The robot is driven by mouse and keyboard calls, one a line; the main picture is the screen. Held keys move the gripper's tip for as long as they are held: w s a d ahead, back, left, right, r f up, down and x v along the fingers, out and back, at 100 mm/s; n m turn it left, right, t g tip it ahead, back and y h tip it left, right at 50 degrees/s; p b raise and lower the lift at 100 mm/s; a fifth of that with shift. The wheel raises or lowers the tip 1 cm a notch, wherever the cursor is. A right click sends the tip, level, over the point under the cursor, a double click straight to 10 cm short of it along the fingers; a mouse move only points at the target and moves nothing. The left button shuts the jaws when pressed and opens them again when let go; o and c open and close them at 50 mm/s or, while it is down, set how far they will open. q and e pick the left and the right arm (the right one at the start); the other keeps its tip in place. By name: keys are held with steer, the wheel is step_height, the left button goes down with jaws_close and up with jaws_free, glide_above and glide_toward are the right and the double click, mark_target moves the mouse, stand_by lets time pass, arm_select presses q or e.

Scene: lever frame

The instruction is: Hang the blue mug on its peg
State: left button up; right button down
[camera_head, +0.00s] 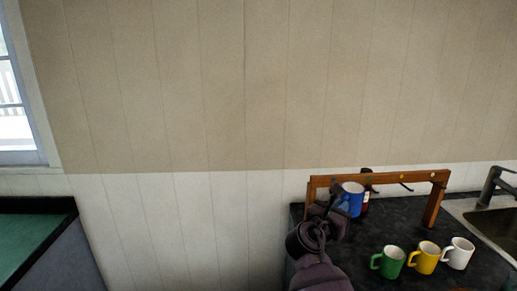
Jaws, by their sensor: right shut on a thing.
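The blue mug (353,199) is held up just in front of the left part of the wooden rack (412,177). My right gripper (338,207) is shut on the mug at its left side. The mug looks roughly upright, and its handle is hidden by the gripper. The rack is a crossbar on legs, with small coloured dots along it and dark pegs such as one at the right (406,187). I cannot tell whether the mug touches a peg, as the mug and gripper cover the rack's left end. My left gripper is not in view.
A green mug (393,263), a yellow mug (427,259) and a white mug (460,254) stand on the dark counter (400,228) in front of the rack. A sink (494,222) with a faucet (493,184) is at the right.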

steer(key=s+a+r+n+t+y+b, duration=0.1)
steer(key=s+a+r+n+t+y, duration=0.35)
steer(key=y, duration=0.45)
steer(key=s+f+n+t+y+b, duration=0.1)
steer(key=s+f+n+y, duration=0.3)
steer(key=s+f, duration=0.8)
step_height(320, 180, down, 2)
steer(key=shift+d+f+n+b, duration=0.2)
steer(key=shift+n+b, duration=0.15)
steer(key=shift+b, duration=0.15)
steer(key=shift+r, duration=0.15)
